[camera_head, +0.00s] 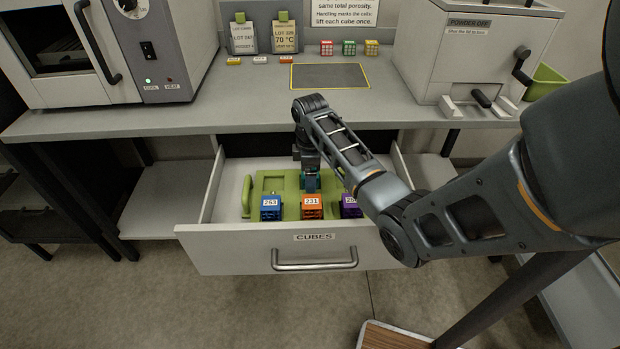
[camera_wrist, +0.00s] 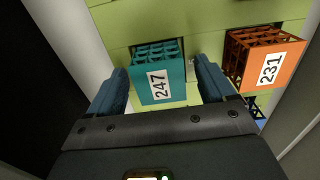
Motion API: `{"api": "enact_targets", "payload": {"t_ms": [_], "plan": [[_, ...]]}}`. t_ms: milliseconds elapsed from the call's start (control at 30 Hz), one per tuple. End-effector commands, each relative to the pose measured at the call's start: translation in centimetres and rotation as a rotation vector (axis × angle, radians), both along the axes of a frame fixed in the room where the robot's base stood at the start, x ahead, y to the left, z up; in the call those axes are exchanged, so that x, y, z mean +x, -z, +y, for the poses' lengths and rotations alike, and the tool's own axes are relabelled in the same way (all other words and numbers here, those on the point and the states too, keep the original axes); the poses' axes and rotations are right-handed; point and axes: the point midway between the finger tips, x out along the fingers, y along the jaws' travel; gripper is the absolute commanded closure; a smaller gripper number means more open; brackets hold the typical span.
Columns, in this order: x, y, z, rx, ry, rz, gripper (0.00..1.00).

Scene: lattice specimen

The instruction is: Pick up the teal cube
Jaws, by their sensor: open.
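The teal cube (camera_wrist: 160,72), a lattice block labelled 247, sits on the green tray (camera_wrist: 112,28) in the wrist view. My gripper (camera_wrist: 162,82) is open, with one finger on each side of the teal cube; I cannot tell whether either finger touches it. In the head view my gripper (camera_head: 309,180) reaches down into the open drawer, behind the orange cube (camera_head: 312,206). The teal cube is mostly hidden there by my gripper and the orange cube.
The orange cube labelled 231 stands close to the right finger. A blue cube (camera_head: 270,207) and a purple cube (camera_head: 350,207) flank it in the drawer (camera_head: 230,240). The drawer walls surround the tray. The counter (camera_head: 250,110) lies above and behind.

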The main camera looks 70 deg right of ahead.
Motion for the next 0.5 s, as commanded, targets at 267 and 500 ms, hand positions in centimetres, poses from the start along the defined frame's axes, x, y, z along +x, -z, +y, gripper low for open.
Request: {"api": "enact_targets", "payload": {"t_ms": [267, 500], "plan": [[0.0, -0.02, 0.0, 0.0, 0.0, 0.0, 0.33], [0.0, -0.03, 0.0, 0.0, 0.0, 0.0, 0.56]]}}
